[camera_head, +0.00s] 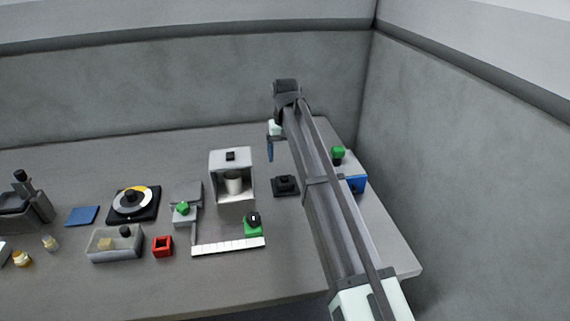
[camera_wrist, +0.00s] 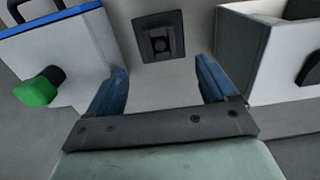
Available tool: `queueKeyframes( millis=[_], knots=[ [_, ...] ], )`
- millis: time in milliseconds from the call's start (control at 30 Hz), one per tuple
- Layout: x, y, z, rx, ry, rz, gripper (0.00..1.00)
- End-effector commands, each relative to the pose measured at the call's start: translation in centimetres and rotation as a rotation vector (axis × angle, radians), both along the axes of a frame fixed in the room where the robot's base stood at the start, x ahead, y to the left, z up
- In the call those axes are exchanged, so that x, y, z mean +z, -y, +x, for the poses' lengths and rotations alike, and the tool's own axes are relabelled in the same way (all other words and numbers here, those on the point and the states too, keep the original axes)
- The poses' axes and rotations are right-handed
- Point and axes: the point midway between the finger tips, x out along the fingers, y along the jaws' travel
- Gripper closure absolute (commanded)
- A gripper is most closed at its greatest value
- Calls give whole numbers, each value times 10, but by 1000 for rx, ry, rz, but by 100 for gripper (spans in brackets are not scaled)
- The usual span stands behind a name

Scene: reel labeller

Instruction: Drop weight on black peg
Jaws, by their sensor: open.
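A black square base with a raised centre (camera_head: 285,184) stands on the table, right of the white open-front box. It also shows in the wrist view (camera_wrist: 161,40), from above, with a dark round piece at its middle that appears to be the black peg. My gripper (camera_head: 270,149) is above the table, behind the base in the head view. In the wrist view its blue fingers (camera_wrist: 160,76) are spread wide, with nothing between them, and the base lies beyond their tips. I cannot tell which object is the weight.
The white box (camera_head: 218,160) holds a whitish cup (camera_head: 233,182). A blue-and-white box with a green knob (camera_head: 338,153) stands right of my arm. A white strip (camera_head: 228,246), a red open cube (camera_head: 162,246), a clear tray (camera_head: 98,257) and a dial (camera_head: 146,212) lie left.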

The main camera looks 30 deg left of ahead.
Motion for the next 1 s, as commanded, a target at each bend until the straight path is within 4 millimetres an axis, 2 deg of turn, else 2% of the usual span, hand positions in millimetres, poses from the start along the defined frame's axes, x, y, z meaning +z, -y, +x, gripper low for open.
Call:
queueKeyframes(
  millis=[200,800,900,967,1000],
  knots=[
    [17,0,0,0,0,0,15],
    [18,1,0,-1,0,0,15],
    [15,12,1,-13,5,-8,15],
    [12,29,3,-32,11,-20,15],
    [9,44,5,-50,20,-32,15]
  ],
)
